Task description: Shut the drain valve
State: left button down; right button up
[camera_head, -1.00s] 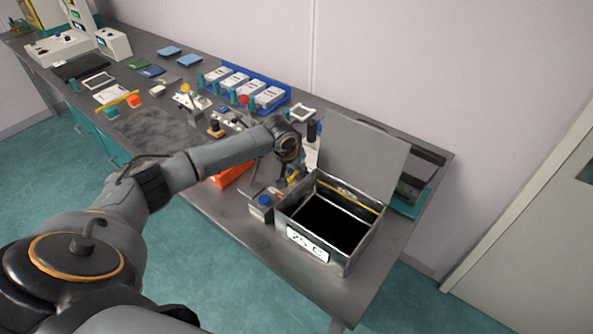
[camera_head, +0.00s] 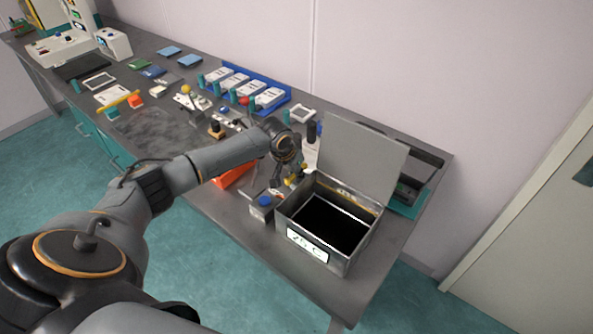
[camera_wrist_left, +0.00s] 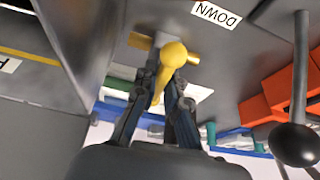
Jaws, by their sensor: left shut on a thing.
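The drain valve shows in the left wrist view as a yellow handle (camera_wrist_left: 173,56) with a round knob end and a short brass-coloured stub beside it. My left gripper (camera_wrist_left: 166,84) is shut on the handle, its two dark fingers on either side. In the head view my left gripper (camera_head: 282,182) is beside the open metal box (camera_head: 345,262), at its back left side, and a little yellow of the valve (camera_head: 299,173) shows next to it. The fingers hide part of the handle. My right gripper is in neither view.
A "DOWN" label (camera_wrist_left: 216,14) is near the valve. A dark lever with a round knob (camera_wrist_left: 296,145) and an orange block (camera_wrist_left: 275,100) stand to the right in the wrist view. The box's raised lid (camera_head: 362,162) rises close to my gripper.

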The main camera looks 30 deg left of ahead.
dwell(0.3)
pick_arm(q)
jog(key=c, duration=1.4)
grip_release()
jog(key=v, duration=1.2)
jog(key=shift+a, duration=0.1)
